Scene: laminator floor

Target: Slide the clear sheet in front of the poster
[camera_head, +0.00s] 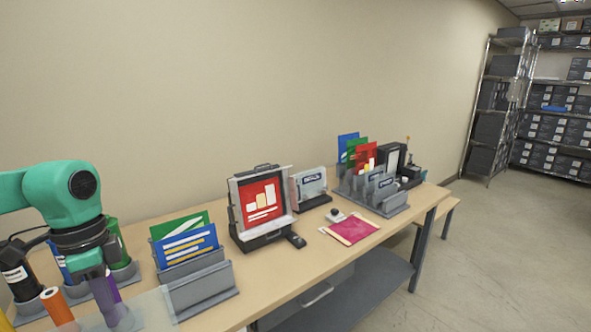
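The red poster (262,199), with white and yellow blocks, stands upright in a dark display stand (263,238) with a pale frame, mid-table. My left gripper (102,287) points down at the table's near left, well to the left of the poster. Its fingers overlap a purple roll or tube behind them, and I cannot tell if they are open or shut. A pale, see-through patch (152,308) lies beside the gripper at the lower left. It may be the clear sheet, but its outline is faint and I cannot tell if it is held. My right gripper is out of view.
A grey holder (200,285) with blue and green cards stands between my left gripper and the poster stand. Coloured rolls stand at the left. A small dark object (296,240), a pink sheet (352,229) and a slotted rack (382,207) are to the right.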

